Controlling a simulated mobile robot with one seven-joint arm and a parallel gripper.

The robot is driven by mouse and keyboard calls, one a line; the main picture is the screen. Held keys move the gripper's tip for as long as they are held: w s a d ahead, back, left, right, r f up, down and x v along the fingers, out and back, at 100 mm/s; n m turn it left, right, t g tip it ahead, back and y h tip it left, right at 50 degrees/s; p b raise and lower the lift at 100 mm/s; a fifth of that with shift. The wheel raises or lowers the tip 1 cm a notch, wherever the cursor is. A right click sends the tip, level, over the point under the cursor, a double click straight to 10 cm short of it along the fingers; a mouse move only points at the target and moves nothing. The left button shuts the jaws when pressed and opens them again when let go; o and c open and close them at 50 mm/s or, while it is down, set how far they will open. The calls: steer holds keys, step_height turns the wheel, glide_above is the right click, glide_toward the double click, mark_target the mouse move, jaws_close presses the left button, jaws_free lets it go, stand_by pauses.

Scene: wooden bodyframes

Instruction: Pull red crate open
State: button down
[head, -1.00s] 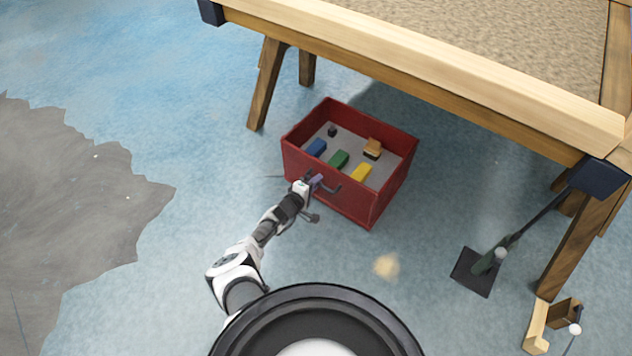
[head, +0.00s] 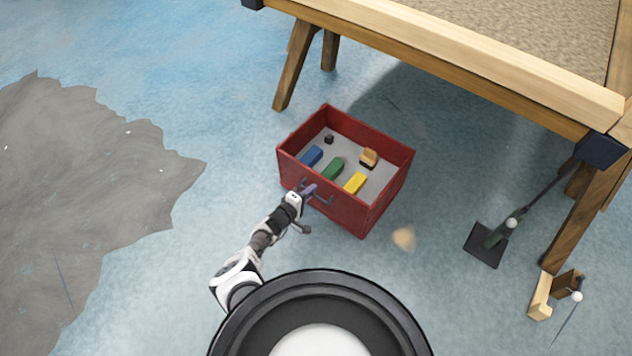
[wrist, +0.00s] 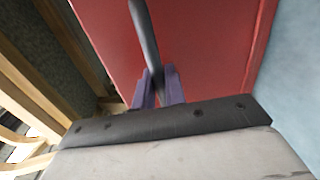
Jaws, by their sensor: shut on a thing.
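The red crate (head: 365,214) stands on the blue floor in the head view, in front of the wooden table. It is open at the top and holds a blue block (head: 312,155), a green block (head: 333,169), a yellow block (head: 356,183), a tan and black piece (head: 369,157) and a small dark piece (head: 329,139). My gripper (head: 309,191) is at the dark handle on the crate's near wall. In the wrist view, its purple fingers (wrist: 158,88) are shut around the dark handle bar (wrist: 146,35), with the red wall (wrist: 205,45) behind.
The wooden table (head: 440,72) with a sandy top stands behind the crate. A dark shovel-like tool (head: 487,246) and a small wooden piece (head: 541,296) are at the right. Bare floor lies left and front; a grey patch (head: 80,190) covers the far left.

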steer(key=shift+s+f+p+v, duration=0.1)
steer(key=shift+f+p+v, duration=0.2)
steer(key=shift+v, duration=0.65)
steer(key=shift+s+f+p+v, duration=0.1)
steer(key=shift+p+v, duration=0.3)
steer(key=shift+v, duration=0.55)
steer(key=shift+s+f+p+v, duration=0.1)
steer(key=shift+f+p+v, duration=0.2)
steer(key=shift+v, duration=0.65)
steer(key=shift+d+r, duration=0.1)
steer(key=c, duration=1.5)
jaws_free()
steer(key=shift+c, duration=0.2)
steer(key=p+v, duration=0.6)
steer(key=v, duration=0.7)
steer(key=shift+s+a, duration=0.25)
steer(key=shift+a, duration=0.05)
